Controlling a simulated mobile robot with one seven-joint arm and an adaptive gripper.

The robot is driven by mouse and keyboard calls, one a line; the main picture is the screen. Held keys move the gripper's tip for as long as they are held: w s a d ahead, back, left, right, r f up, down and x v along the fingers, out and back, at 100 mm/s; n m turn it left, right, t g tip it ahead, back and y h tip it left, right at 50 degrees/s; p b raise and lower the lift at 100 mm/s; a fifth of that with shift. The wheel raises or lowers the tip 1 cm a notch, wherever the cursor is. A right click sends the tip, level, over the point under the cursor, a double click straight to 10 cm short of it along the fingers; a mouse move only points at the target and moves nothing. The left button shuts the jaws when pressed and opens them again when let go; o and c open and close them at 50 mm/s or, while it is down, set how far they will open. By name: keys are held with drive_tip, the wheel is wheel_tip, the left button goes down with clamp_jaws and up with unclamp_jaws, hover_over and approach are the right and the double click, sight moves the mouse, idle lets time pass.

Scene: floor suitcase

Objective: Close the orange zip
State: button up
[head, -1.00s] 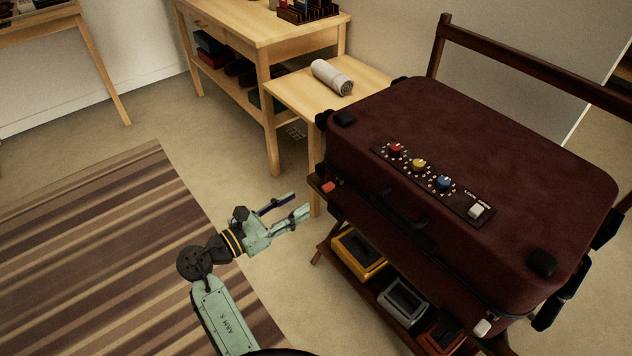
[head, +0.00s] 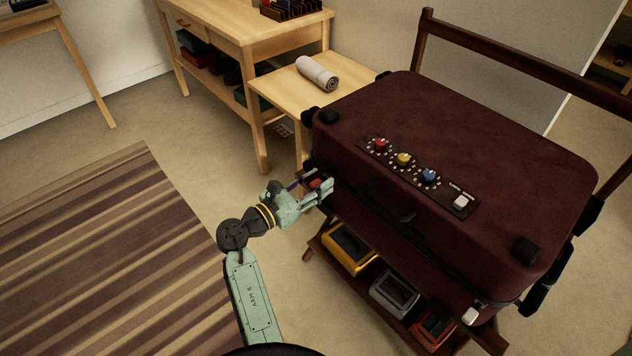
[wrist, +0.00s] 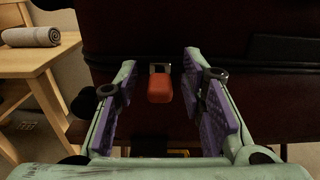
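The dark red suitcase (head: 470,150) lies flat on a brown wooden rack, with a dark zip line along its near side. The orange zip pull (wrist: 160,86) hangs at the left end of that side, and it also shows in the head view (head: 315,183), partly covered by my fingers. My gripper (head: 312,186) is at the suitcase's near left corner. In the wrist view my gripper (wrist: 160,95) is open, with the orange pull between the two purple-padded fingers and a gap on each side. A white zip pull (head: 470,315) sits at the right end of the near side.
A black panel with red, yellow and blue knobs and a white switch (head: 460,202) is on the suitcase lid. Yellow, grey and red bins (head: 350,252) stand on the rack's lower shelf. A small wooden table with a rolled towel (head: 317,73) stands behind left.

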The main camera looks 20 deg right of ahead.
drive_tip(key=shift+c, duration=0.2)
clamp_jaws()
idle(0.6)
